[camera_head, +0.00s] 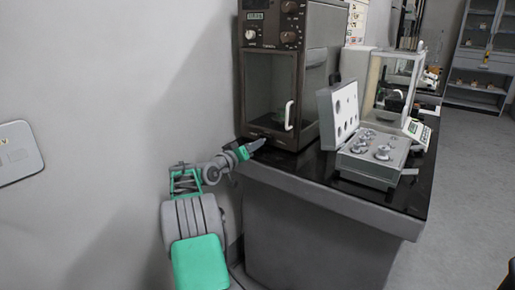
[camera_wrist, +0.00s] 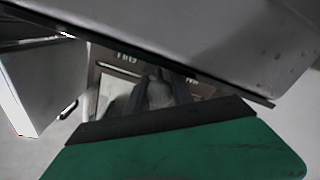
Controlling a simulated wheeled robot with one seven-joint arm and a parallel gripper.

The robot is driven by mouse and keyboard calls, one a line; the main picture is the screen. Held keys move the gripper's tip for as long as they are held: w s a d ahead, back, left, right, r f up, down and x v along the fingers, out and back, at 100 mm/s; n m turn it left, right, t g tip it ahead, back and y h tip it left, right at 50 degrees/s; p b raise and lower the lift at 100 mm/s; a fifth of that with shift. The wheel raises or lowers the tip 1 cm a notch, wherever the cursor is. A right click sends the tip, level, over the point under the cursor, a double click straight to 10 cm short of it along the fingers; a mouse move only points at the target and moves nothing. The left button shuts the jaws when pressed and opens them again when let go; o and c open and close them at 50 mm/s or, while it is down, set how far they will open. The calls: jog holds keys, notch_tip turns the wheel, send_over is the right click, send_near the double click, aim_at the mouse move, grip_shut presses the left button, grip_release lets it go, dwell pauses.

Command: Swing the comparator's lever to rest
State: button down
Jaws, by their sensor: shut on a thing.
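The comparator (camera_head: 270,35) is the tall dark brown instrument with a glass-fronted chamber, on the black-topped table (camera_head: 340,192). My gripper (camera_head: 259,143) reaches in from the left to the lower left corner of its front. In the wrist view my gripper (camera_wrist: 157,88) shows its fingers shut together in front of a brown and pale panel with partly hidden lettering. The fingers are shut on the lever at the comparator's base. The lever itself is hidden by the fingers, and its angle cannot be told.
An open weight case (camera_head: 372,160) with several metal weights stands to the right on the table. A glass-sided balance (camera_head: 392,85) stands behind it. The wall is close on the left, with a grey panel (camera_head: 15,155).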

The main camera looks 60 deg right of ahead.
jog(key=shift+s, duration=0.2)
jog(key=c, duration=1.4)
grip_release()
jog(key=shift+d, duration=0.1)
jog(key=shift+o, duration=0.2)
jog(key=shift+w, duration=0.1)
jog(key=shift+a, duration=0.3)
jog(key=w+a+p, duration=0.1)
jog(key=a, duration=0.6)
jog(key=shift+a, duration=0.15)
